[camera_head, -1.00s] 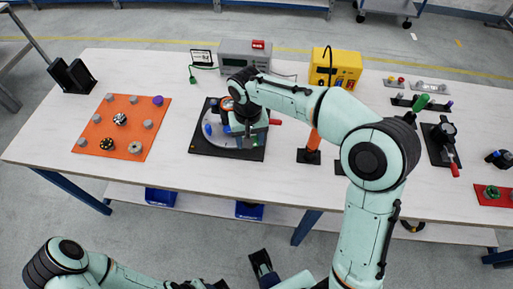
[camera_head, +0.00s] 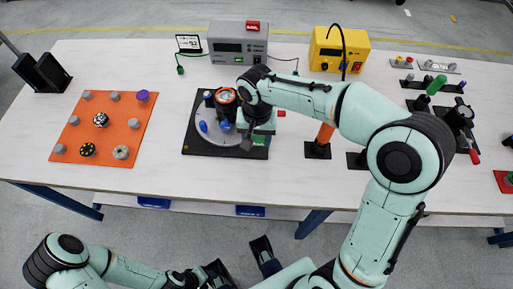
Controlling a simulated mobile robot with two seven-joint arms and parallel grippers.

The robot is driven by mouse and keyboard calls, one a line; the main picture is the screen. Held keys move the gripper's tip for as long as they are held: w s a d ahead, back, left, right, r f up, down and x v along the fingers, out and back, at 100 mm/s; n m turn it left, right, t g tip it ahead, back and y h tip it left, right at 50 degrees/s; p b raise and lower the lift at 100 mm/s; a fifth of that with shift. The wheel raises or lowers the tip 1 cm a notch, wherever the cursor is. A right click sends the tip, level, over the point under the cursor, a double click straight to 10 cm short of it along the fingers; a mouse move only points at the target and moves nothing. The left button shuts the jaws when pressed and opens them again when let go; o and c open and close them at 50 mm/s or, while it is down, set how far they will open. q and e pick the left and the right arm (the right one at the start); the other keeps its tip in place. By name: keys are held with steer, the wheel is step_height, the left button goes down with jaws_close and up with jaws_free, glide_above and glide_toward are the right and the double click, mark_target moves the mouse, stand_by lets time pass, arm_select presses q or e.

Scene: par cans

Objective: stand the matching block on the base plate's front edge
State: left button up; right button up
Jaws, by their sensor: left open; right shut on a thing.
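The black base plate (camera_head: 194,143) lies on the table left of centre and carries a round grey disc (camera_head: 209,136) with blue pieces (camera_head: 203,127) and an orange-rimmed round part (camera_head: 226,96). My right gripper (camera_head: 258,138) reaches in from the right and is low over the plate's right part, near its front right corner. It is shut on a small block, mostly hidden by the fingers; a green patch (camera_head: 260,140) shows there. Whether the block touches the plate I cannot tell. My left gripper (camera_head: 241,262) is open and empty, low in front of the table.
An orange mat (camera_head: 76,137) with several knobs lies at the left. A grey instrument (camera_head: 238,43) and a yellow one (camera_head: 338,50) stand behind. An orange post (camera_head: 324,138) stands right of the plate, near my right forearm. The table's front strip is clear.

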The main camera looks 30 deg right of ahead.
mark_target(257, 154)
steer(key=shift+f+b, duration=0.45)
steer(key=shift+f, duration=2.35)
steer(key=shift+f, duration=0.15)
steer(key=o, duration=1)
steer(key=shift+r, duration=0.2)
step_height(257, 154, up, 12)
steer(key=shift+p, duration=1.1)
